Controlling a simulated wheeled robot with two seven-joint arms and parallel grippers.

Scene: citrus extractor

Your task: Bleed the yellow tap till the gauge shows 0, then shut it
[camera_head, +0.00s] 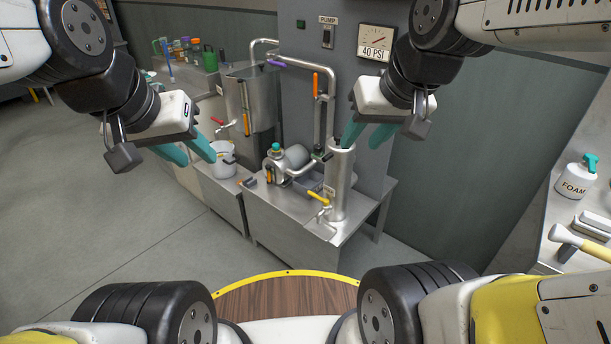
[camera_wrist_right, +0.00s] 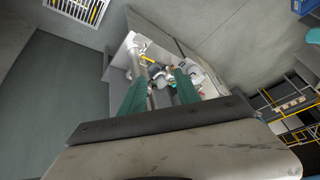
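The yellow tap (camera_head: 318,198) sits low on the front of an upright steel cylinder (camera_head: 341,180) on the metal bench. It also shows beyond the fingers in the right wrist view (camera_wrist_right: 147,58). The gauge (camera_head: 377,42) on the wall panel reads 40 PSI. My right gripper (camera_head: 366,138) is open and empty, in front of the cylinder's top in the picture and above the tap. Its teal fingers stand apart in the wrist view (camera_wrist_right: 160,92). My left gripper (camera_head: 190,154) is open and empty, left of the bench and away from the tap.
A pump (camera_head: 293,157) with a green cap stands left of the cylinder. A steel tank (camera_head: 248,100) with a red-handled tap, a white bucket (camera_head: 222,160) and an orange-handled pipe (camera_head: 317,84) are nearby. A FOAM bottle (camera_head: 576,180) stands on a right-hand table. Floor at left is clear.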

